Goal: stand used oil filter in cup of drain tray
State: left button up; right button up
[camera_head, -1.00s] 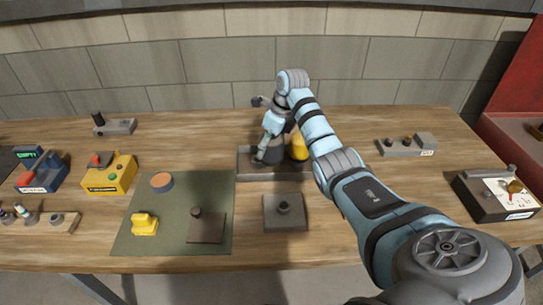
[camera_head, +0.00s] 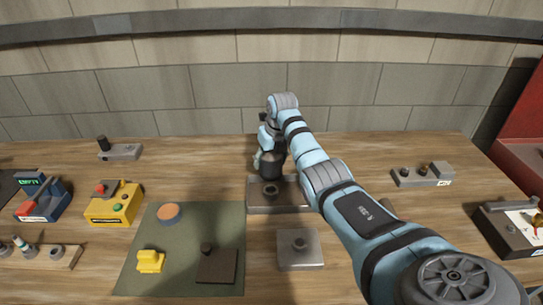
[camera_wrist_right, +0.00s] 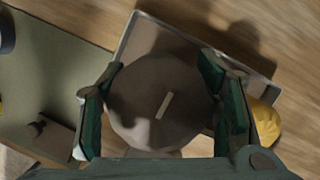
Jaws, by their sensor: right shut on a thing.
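The used oil filter (camera_head: 271,165), a dark cylinder, is upright in my right gripper (camera_head: 268,150), at the back edge of the drain tray (camera_head: 260,205). In the right wrist view the filter (camera_wrist_right: 155,115) is a round grey-brown end with a pale mark, between both green fingers of the gripper (camera_wrist_right: 163,105). The grey tray has a dark round cup (camera_head: 270,190) just in front of the filter; in the wrist view the tray rim (camera_wrist_right: 185,25) shows behind the filter. I cannot tell whether the filter's bottom touches anything. My left gripper is not in view.
A green mat (camera_head: 190,240) with an orange-topped disc (camera_head: 169,212), a yellow part (camera_head: 150,260) and a dark plate (camera_head: 217,266) lies left. A grey block (camera_head: 299,252) stands in front of the tray. A yellow thing (camera_wrist_right: 263,122) is beside the tray.

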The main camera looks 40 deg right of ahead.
aim_at(269, 169)
jog(key=x, duration=0.1)
jog(key=b+x, duration=0.1)
jog(key=x, duration=0.1)
jog(key=shift+a+f, duration=0.2)
jog(key=shift+a, duration=0.1)
jog(key=shift+s+f+b, duration=0.1)
jog(key=shift+f+b, duration=0.2)
jog(key=shift+b, duration=0.1)
jog(key=shift+s, duration=0.25)
jog(key=shift+s+d+r, duration=0.15)
jog(key=shift+s, duration=0.15)
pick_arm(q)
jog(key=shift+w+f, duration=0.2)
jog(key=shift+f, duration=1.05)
pick_arm(e)
jog(key=shift+w, duration=0.3)
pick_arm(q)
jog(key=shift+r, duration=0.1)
pick_arm(e)
jog(key=shift+s+p, duration=0.25)
jog(key=shift+p, duration=0.2)
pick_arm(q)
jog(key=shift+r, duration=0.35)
pick_arm(e)
jog(key=shift+w, duration=0.1)
